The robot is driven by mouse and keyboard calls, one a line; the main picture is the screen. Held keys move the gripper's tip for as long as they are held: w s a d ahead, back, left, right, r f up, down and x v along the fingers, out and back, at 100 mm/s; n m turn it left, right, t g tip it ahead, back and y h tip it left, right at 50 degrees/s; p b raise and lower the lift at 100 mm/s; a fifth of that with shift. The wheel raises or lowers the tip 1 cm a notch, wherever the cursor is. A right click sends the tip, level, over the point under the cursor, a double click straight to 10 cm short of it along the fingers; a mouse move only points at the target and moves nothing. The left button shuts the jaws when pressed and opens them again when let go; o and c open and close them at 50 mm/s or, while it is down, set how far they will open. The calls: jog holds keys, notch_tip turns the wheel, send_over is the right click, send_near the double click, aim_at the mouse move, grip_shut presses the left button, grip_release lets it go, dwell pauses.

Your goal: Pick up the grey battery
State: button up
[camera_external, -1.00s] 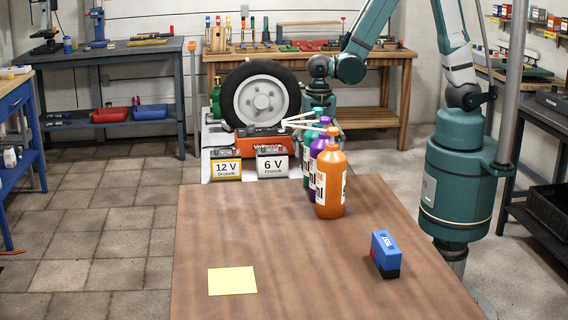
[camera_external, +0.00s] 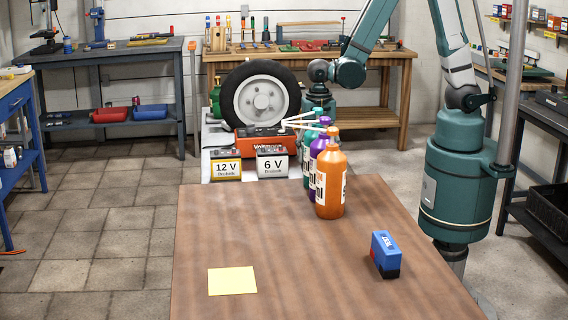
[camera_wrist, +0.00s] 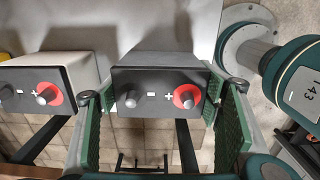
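In the wrist view a battery (camera_wrist: 158,92) with a dark top, a grey knob and a red-ringed plus terminal lies between the green finger pads. My gripper (camera_wrist: 163,100) is open, with one pad on each side of it and gaps showing. In the external view a grey-labelled 6 V battery (camera_external: 272,164) stands at the edge of the far surface. A yellow-labelled 12 V battery (camera_external: 227,169) stands to its left. I cannot tell for certain which battery is between my fingers. The bottles hide my gripper in the external view.
A second battery (camera_wrist: 48,88) is close left of my left finger. A red charger (camera_external: 262,140) and a wheel (camera_external: 262,100) are behind the batteries. Orange (camera_external: 331,185) and purple (camera_external: 315,160) bottles stand nearby. A blue box (camera_external: 384,253) and yellow note (camera_external: 232,281) lie on the table.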

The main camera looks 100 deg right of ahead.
jog(key=c, duration=0.8)
jog(key=shift+r, duration=0.15)
jog(key=shift+r+p, duration=1.45)
jog(key=shift+r, duration=3.45)
